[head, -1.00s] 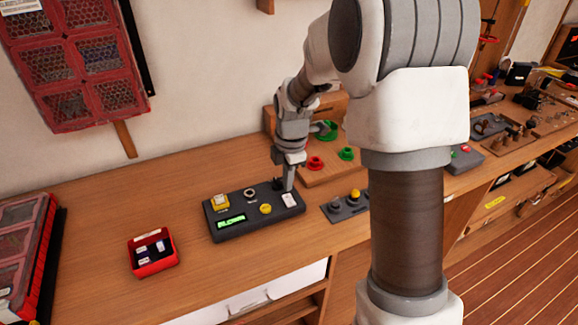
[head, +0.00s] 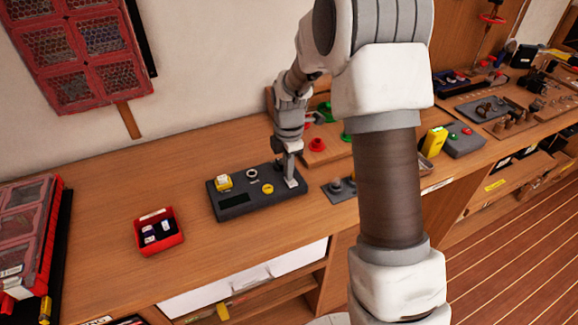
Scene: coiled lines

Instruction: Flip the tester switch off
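The tester (head: 235,209) is a dark grey box on the wooden bench in the head view. Its top carries a yellow-framed button, a round dial, a round yellow button and a small display (head: 233,200), which is dark. My gripper (head: 290,181) points down at the tester's right end, where the pale switch is. Its fingers look closed together and hold nothing visible. They largely cover the switch, so its tilt and whether they touch it cannot be told.
A red box (head: 160,247) with small items stands left of the tester. A grey panel with knobs (head: 337,191) is close on the right, partly behind my arm. Green and red round pieces on a wooden board (head: 318,157) are behind.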

